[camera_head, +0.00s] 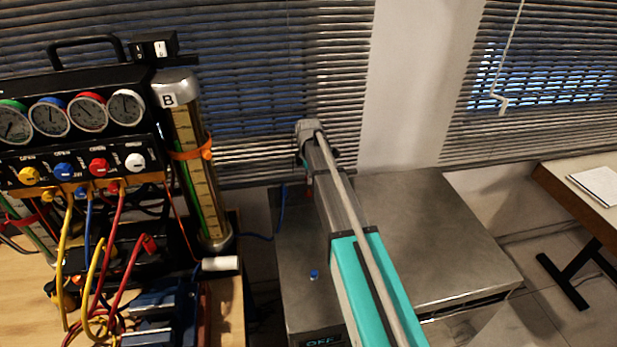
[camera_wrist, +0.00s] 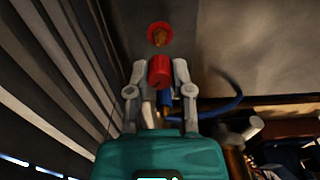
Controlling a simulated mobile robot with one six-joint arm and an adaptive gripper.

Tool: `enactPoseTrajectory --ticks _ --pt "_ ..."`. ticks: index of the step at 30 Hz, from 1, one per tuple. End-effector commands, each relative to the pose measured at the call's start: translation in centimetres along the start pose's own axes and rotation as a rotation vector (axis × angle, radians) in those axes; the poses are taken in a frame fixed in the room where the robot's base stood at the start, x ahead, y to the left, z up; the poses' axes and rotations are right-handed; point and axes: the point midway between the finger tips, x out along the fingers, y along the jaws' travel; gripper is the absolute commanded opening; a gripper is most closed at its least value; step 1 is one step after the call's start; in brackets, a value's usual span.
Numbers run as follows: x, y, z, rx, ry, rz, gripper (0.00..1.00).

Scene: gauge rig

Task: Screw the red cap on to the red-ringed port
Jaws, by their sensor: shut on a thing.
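The red cap (camera_wrist: 159,71) sits between the two fingers of my gripper (camera_wrist: 159,78) in the wrist view, and the gripper is shut on it. The red-ringed port (camera_wrist: 160,32) shows just beyond the cap, a red ring around a brownish centre on a grey surface. A gap shows between cap and ring in the picture; how far apart they are in depth I cannot tell. In the head view my arm hides the port and most of the gripper.
A small blue cap (camera_head: 314,274) stands on the metal cabinet top (camera_head: 295,300). A blue hose (camera_wrist: 225,108) curves right of the gripper. Window blinds (camera_wrist: 60,80) are close on the left. The gauge rig (camera_head: 75,130) with coloured hoses stands at the left in the head view.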

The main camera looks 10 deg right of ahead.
Motion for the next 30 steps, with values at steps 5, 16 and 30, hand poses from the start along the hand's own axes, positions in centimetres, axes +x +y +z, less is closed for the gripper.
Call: enactPoseTrajectory --ticks 5,16,30 --pt "1.6 0.0 0.0 0.000 0.000 0.000 0.07" --pt "2.6 0.0 0.0 0.000 0.000 0.000 0.07" --pt "2.5 0.0 0.0 0.000 0.000 0.000 0.07"
